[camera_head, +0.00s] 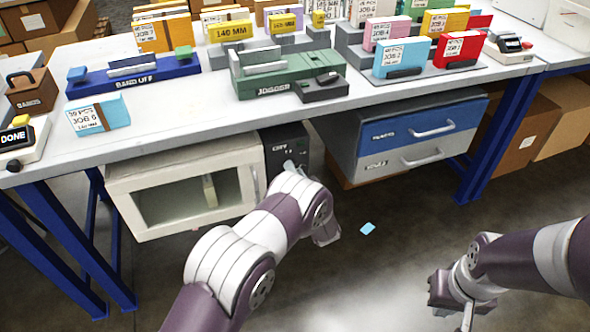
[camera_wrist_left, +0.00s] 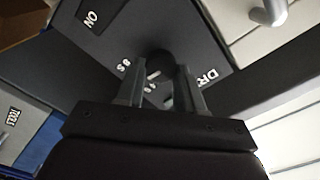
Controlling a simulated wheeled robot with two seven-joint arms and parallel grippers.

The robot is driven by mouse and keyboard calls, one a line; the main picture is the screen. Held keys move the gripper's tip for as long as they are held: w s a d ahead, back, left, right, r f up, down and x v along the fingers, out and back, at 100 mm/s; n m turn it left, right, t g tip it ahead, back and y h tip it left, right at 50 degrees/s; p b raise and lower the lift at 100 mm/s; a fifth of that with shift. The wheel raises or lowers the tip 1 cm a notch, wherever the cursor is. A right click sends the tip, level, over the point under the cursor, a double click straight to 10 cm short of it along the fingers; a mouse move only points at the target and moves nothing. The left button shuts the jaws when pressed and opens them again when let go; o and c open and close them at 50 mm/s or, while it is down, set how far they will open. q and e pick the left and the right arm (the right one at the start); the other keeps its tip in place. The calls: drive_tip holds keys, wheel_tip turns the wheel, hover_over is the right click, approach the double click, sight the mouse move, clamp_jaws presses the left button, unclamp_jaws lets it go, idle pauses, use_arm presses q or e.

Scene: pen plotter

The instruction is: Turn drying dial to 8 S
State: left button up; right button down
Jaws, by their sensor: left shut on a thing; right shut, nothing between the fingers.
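The drying dial (camera_wrist_left: 160,63) is a dark round knob on a black panel (camera_wrist_left: 185,25) in the left wrist view. A small white mark shows at the dial, and white "8 S" lettering is printed to its left. Another small marking beside the mark is partly covered. My left gripper (camera_wrist_left: 160,88) is shut on the dial, with one finger at each side. In the head view, the dark panel (camera_head: 284,140) stands right of the white cabinet, and my left arm hides the dial. My right gripper (camera_head: 467,316) is shut and empty, low at the right.
A white cabinet (camera_head: 115,182) with a window stands left of the panel. A drawer unit (camera_head: 415,125) with blue and grey fronts is to the right. The table (camera_head: 190,105) above holds trays and coloured boxes. A small blue piece (camera_head: 367,228) lies on the floor.

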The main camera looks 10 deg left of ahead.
use_arm(q)
drive_tip(key=shift+f+m+p, duration=0.15)
drive_tip(key=shift+m+p, duration=0.25)
drive_tip(key=shift+m, duration=1.8)
drive_tip(key=o, duration=1)
drive_tip(key=shift+o, duration=0.2)
drive_tip(key=p+v, duration=0.3)
drive_tip(key=v, duration=0.9)
drive_tip(key=shift+s+d, duration=0.25)
drive_tip(key=shift+s, duration=0.05)
